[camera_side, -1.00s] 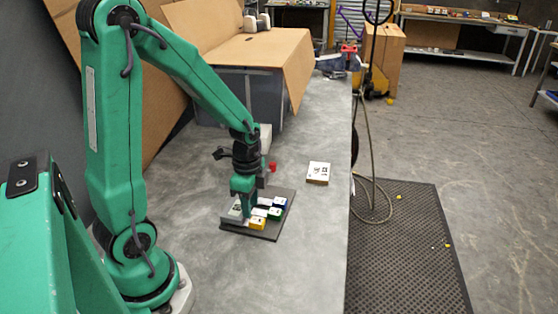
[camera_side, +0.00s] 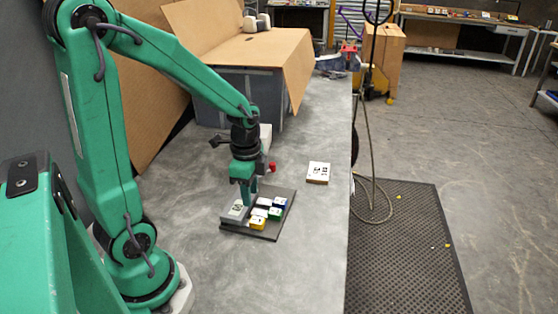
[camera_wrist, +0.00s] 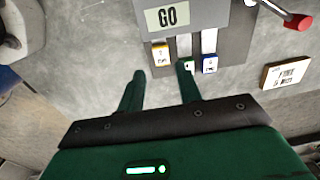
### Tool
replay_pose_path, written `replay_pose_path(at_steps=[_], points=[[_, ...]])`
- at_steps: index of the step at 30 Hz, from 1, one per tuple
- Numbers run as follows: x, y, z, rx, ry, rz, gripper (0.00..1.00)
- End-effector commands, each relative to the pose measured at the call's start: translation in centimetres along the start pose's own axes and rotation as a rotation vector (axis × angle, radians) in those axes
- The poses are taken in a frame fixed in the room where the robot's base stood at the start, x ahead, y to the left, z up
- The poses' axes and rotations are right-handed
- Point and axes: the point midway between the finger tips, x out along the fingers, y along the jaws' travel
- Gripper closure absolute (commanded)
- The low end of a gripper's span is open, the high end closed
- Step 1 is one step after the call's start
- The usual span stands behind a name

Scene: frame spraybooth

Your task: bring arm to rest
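My gripper (camera_side: 249,199) hangs above the dark panel (camera_side: 283,223) on the grey bench in the side view. In the wrist view my gripper (camera_wrist: 160,72) has its two dark green fingers apart, with nothing between them. The panel carries a grey box with a "GO" display (camera_wrist: 167,17), a yellow-ended switch (camera_wrist: 160,56), a blue-ended switch (camera_wrist: 210,64) and a green-ended switch (camera_side: 274,215).
A small white-topped labelled box (camera_side: 318,173) lies right of the panel. The bench's right edge is near the box. The front of the bench is clear.

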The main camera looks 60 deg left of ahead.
Motion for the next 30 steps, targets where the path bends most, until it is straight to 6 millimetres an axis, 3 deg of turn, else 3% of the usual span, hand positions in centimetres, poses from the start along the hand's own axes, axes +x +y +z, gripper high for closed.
replay_pose_path(at_steps=[18, 30], points=[[-9.3, 4.8, -2.1, -0.449, 0.206, -0.174, 0.65], [-13.7, 8.8, -1.9, -0.742, 0.4, -0.195, 0.65]])
